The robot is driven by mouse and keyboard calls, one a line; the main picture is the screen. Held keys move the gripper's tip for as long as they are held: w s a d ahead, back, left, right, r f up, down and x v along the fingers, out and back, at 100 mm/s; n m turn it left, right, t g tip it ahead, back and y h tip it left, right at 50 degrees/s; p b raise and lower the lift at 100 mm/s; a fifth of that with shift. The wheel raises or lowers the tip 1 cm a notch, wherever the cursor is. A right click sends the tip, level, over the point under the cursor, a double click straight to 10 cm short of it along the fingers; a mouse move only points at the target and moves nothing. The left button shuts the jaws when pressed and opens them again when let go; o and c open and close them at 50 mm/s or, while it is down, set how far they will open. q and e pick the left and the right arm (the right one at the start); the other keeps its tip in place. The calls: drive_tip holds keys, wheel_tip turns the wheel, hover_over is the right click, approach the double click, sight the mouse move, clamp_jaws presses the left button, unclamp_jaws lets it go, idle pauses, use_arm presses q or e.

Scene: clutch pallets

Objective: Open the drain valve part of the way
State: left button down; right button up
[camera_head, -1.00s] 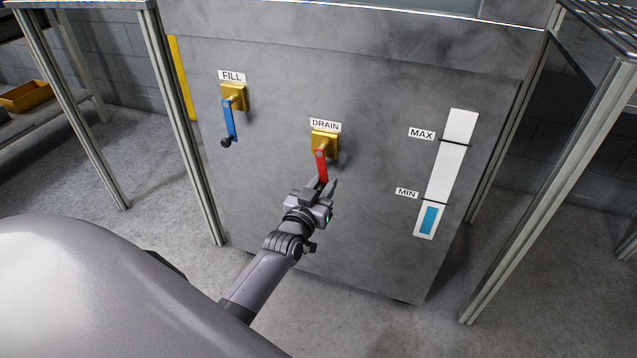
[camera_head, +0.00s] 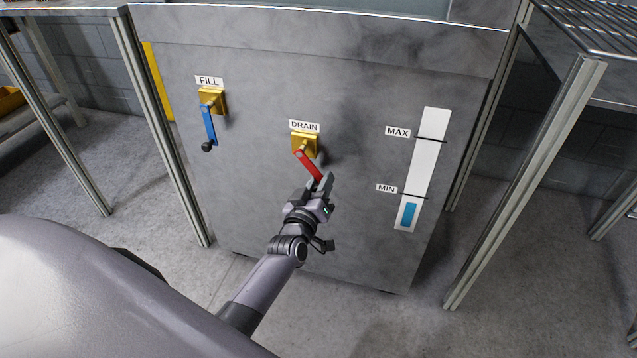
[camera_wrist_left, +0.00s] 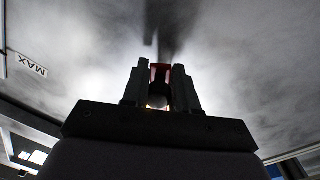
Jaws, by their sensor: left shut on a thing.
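The drain valve has a yellow base (camera_head: 304,143) under a DRAIN label (camera_head: 304,126) on the grey tank front. Its red lever (camera_head: 310,167) slants down and to the right from the pivot. My left gripper (camera_head: 321,183) is shut on the lever's lower end, which the fingers partly hide. In the left wrist view, the red of the lever (camera_wrist_left: 160,70) shows between the two dark fingers (camera_wrist_left: 160,88). My right gripper is not in view.
The fill valve's blue lever (camera_head: 209,126) hangs down at the left. A level gauge (camera_head: 422,165) at the right shows blue (camera_head: 408,215) low, below the MIN label (camera_head: 386,188). Metal table legs (camera_head: 165,125) stand either side of the tank (camera_head: 340,235).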

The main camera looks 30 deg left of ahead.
use_arm(q)
drive_tip(key=shift+w+d+r, duration=0.1)
drive_tip(key=shift+d+r, duration=0.1)
drive_tip(key=shift+d, duration=0.05)
drive_tip(key=c, duration=0.9)
unclamp_jaws()
drive_tip(key=shift+c, duration=0.2)
drive_tip(key=shift+a, duration=0.1)
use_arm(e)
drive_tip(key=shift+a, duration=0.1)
use_arm(q)
drive_tip(key=shift+s+f+p, duration=0.1)
drive_tip(key=shift+s+p, duration=0.2)
drive_tip(key=shift+s, duration=0.3)
drive_tip(key=s+d+p, duration=0.1)
drive_tip(key=s, duration=0.5)
drive_tip(key=shift+d+p, duration=0.2)
drive_tip(key=shift+p, duration=0.2)
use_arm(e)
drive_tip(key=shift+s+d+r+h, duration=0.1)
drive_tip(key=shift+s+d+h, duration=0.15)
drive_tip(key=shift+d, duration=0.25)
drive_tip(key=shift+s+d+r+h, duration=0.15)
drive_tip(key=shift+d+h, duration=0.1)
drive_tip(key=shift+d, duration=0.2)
use_arm(q)
drive_tip(key=shift+f, duration=0.1)
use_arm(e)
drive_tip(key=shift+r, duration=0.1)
